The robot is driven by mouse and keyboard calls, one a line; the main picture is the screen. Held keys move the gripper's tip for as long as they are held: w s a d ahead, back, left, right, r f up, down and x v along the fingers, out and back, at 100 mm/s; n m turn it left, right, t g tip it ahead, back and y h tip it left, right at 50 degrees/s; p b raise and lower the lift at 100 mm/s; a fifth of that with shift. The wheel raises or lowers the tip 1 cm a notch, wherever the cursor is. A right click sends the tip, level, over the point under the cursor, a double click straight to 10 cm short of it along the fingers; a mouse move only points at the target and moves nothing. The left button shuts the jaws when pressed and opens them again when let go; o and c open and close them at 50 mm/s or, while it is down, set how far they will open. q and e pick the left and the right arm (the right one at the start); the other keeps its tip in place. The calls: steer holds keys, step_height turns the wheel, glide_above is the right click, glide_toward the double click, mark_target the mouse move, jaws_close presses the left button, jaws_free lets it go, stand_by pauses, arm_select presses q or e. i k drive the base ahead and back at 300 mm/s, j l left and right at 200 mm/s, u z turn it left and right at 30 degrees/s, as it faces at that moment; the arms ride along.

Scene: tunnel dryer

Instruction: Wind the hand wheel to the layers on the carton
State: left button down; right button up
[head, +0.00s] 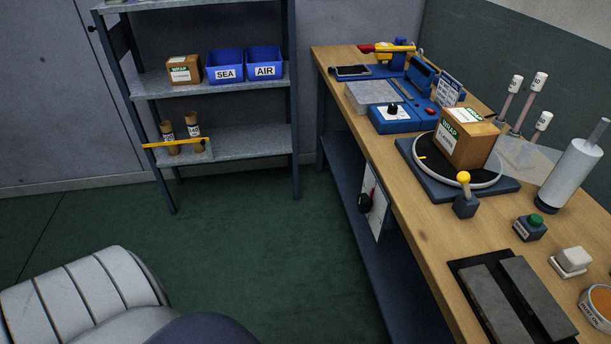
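A brown carton (465,138) with green-and-white labels stands on a round turntable (424,163) with a pale rim, set on a dark blue base on the bench. The number of layers on its label is too small to read. A yellow ball knob (463,177) stands on a small dark block at the turntable's front corner. I cannot tell whether it belongs to the hand wheel. A black round knob (365,203) is on a white panel at the bench's front side. Neither of my grippers is in view.
The wooden bench (415,220) also holds a blue device (392,122), a green button (536,219), a white roll (570,176) and dark plates (522,300). A shelf rack (215,87) at the back holds another carton (184,69) and blue bins (225,67). The green floor between is clear.

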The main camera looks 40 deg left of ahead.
mark_target(364, 201)
steer(key=u, duration=0.85)
steer(key=i+j+z, duration=0.2)
steer(key=z, duration=0.15)
steer(key=i+j+z, duration=0.15)
steer(key=z, duration=0.2)
